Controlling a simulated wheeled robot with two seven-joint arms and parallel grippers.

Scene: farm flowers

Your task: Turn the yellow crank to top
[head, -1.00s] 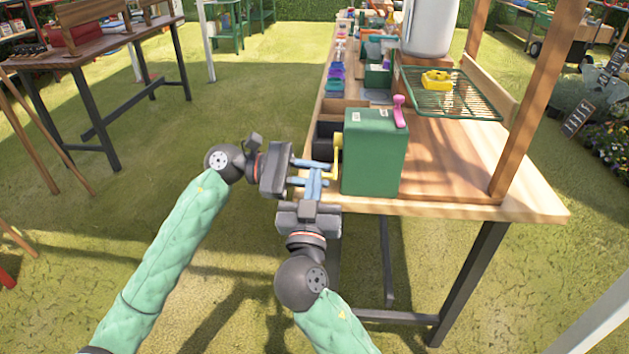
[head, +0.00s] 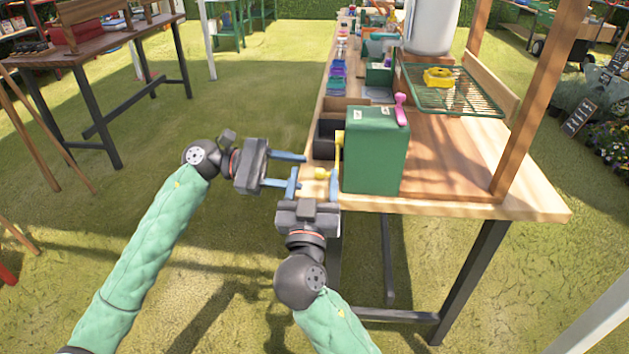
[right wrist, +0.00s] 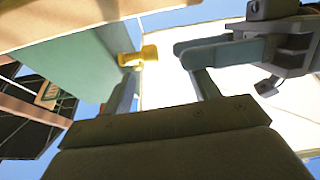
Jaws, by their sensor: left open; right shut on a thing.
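The green box (head: 376,150) stands at the near left corner of the wooden bench. Its yellow crank (head: 338,152) is on the box's left side, with the arm hanging down to a knob at the bottom. My right gripper (head: 315,176) comes from below, its fingers set around the knob with a wide spread; firm contact is hard to make out. In the right wrist view the knob (right wrist: 148,52) shows by the left fingertip. My left gripper (head: 302,171) is open and empty, just left of the knob, close to my right gripper's left finger.
Dark bins (head: 326,138) stand behind the crank on the bench. A green wire rack (head: 470,100) with a yellow item (head: 438,77) is at the right.

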